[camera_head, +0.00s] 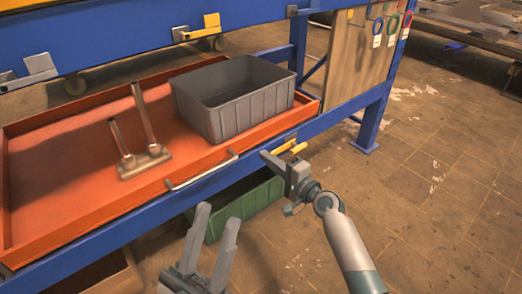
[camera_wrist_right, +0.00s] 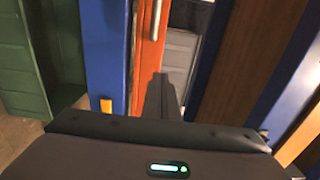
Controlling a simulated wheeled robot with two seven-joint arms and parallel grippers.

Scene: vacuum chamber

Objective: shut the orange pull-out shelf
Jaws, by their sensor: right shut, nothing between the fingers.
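The orange pull-out shelf (camera_head: 75,150) is a wide tray with a silver bar handle (camera_head: 203,172) on its front edge. Its floor is exposed in the head view, and the handle also shows in the wrist view (camera_wrist_right: 156,20). My right gripper (camera_head: 266,158) is shut and empty near the shelf's front edge, to the right of the handle. In the wrist view its fingers (camera_wrist_right: 160,85) point toward the orange front; I cannot tell whether they touch it. My left gripper (camera_head: 212,238) is open and empty, below and in front of the handle.
A grey bin (camera_head: 215,110) and a metal bracket with two upright posts (camera_head: 145,160) stand on the shelf. A blue beam (camera_head: 105,240) runs along its front, with yellow latches (camera_head: 292,147). A green bin (camera_head: 250,205) sits underneath. The floor at right is open.

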